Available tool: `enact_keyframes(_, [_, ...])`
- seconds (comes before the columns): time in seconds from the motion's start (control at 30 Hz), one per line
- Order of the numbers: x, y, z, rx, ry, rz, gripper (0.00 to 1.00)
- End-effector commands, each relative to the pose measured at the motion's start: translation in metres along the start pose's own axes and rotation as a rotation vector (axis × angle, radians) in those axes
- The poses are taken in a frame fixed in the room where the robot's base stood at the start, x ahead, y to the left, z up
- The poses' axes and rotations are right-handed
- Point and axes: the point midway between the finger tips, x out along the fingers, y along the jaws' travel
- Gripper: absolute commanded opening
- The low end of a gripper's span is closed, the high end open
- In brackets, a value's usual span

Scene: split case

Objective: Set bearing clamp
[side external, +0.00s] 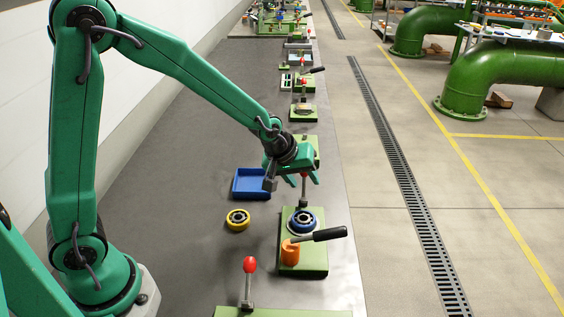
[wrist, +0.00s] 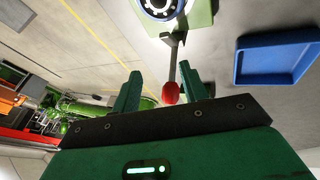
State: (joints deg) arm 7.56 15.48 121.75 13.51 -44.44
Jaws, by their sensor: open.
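A green base plate (side external: 315,265) near the front of the bench carries a blue-ringed bearing (side external: 301,222). An orange clamp piece (side external: 290,250) with a black handle (side external: 320,235) sits at its front. An upright lever with a red knob stands at the plate's back; the red knob (wrist: 171,94) shows in the wrist view. My gripper (wrist: 160,88) is open, with its fingers on either side of the red knob, which seems not gripped. In the side view my gripper (side external: 302,181) is above the plate's back end. The bearing (wrist: 160,9) is partly cut off in the wrist view.
A yellow-ringed bearing (side external: 237,219) lies on the bench left of the plate. An empty blue tray (side external: 252,184) lies behind it. Another red-knobbed lever (side external: 249,268) stands in front. More green stations line the bench behind. The left bench surface is clear.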

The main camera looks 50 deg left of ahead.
Motion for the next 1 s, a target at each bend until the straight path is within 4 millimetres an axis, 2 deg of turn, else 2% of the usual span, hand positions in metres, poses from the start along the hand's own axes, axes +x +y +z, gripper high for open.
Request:
enact_keyframes(0.27, [-0.009,0.000,-0.001,0.000,0.002,0.001,0.44])
enact_keyframes(0.8, [-0.062,0.001,0.000,0.000,0.002,0.002,0.44])
enact_keyframes(1.0, [-0.075,0.000,0.000,0.000,0.000,0.001,0.44])
